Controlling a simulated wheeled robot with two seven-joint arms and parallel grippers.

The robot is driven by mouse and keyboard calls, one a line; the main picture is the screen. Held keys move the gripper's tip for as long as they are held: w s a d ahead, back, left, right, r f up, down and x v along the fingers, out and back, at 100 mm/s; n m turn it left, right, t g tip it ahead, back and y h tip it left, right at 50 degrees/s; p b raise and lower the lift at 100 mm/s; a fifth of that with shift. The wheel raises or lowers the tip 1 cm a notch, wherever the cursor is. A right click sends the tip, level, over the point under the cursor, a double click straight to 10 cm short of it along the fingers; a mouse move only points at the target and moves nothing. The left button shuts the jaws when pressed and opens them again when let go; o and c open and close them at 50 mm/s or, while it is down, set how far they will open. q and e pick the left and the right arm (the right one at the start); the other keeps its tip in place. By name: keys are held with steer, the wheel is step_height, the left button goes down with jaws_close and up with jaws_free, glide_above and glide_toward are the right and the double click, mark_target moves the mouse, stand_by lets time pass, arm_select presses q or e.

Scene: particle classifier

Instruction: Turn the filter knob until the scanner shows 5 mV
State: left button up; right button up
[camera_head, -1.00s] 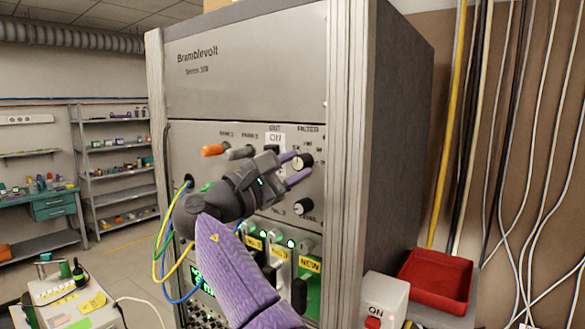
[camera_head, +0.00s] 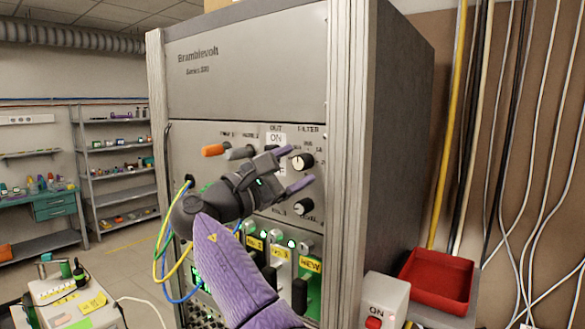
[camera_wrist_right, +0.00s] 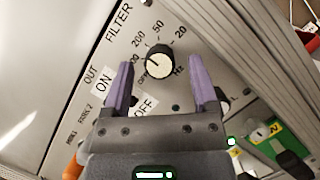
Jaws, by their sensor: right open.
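The filter knob (camera_head: 302,161) is a black dial with a pale face on the grey cabinet panel, under the word FILTER. In the right wrist view the knob (camera_wrist_right: 159,61) sits between and just beyond the fingertips, with a printed scale around it. My right gripper (camera_head: 298,167) has its purple fingers spread to either side of the knob, without visible contact. It also shows open and empty in the right wrist view (camera_wrist_right: 161,68). A green display, perhaps the scanner's (camera_head: 197,279), is mostly hidden behind my right arm; its reading is not legible. My left gripper is out of view.
A second black knob (camera_head: 304,206) lies just below. An orange-tipped lever (camera_head: 213,150) and a grey one are to the left. Cables (camera_head: 165,240) hang beside my arm. A red tray (camera_head: 437,279) and an ON switch box (camera_head: 385,300) stand at right.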

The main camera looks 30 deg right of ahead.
steer(key=b+v, duration=0.3)
steer(key=v, duration=0.6)
steer(key=shift+a, duration=0.35)
steer(key=shift+f, duration=0.15)
